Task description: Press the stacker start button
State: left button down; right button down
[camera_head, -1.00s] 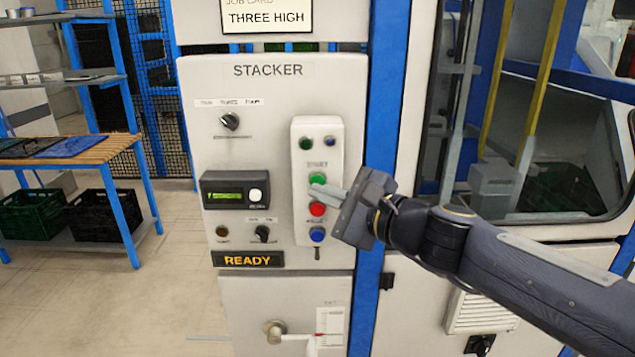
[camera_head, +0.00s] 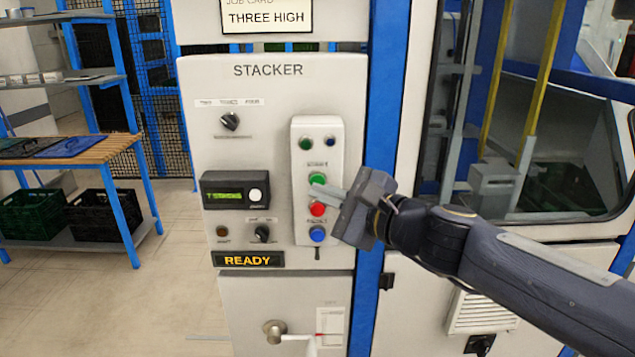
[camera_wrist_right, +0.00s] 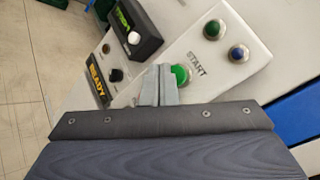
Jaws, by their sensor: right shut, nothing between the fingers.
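The stacker panel (camera_head: 268,100) stands upright in front of me, with a raised white button box (camera_head: 318,150) on its right side. The green start button (camera_head: 318,178) sits on the box above a red button (camera_head: 317,209) and a blue button (camera_head: 317,234). In the right wrist view the green button (camera_wrist_right: 180,74) shows beside the word START. My right gripper (camera_head: 318,191) is shut and empty. Its fingertips (camera_wrist_right: 158,70) are right at the green button's edge, and I cannot tell whether they touch it. My left gripper is not in view.
A small display (camera_head: 222,194) with green text and a READY sign (camera_head: 248,260) are on the panel's left. A lever handle (camera_head: 275,331) sticks out below. A blue post (camera_head: 385,100) stands right of the panel. A bench (camera_head: 75,150) and crates are at far left.

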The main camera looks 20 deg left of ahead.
jog(key=shift+w, duration=0.1)
jog(key=shift+w+a, duration=0.15)
jog(key=shift+w, duration=0.15)
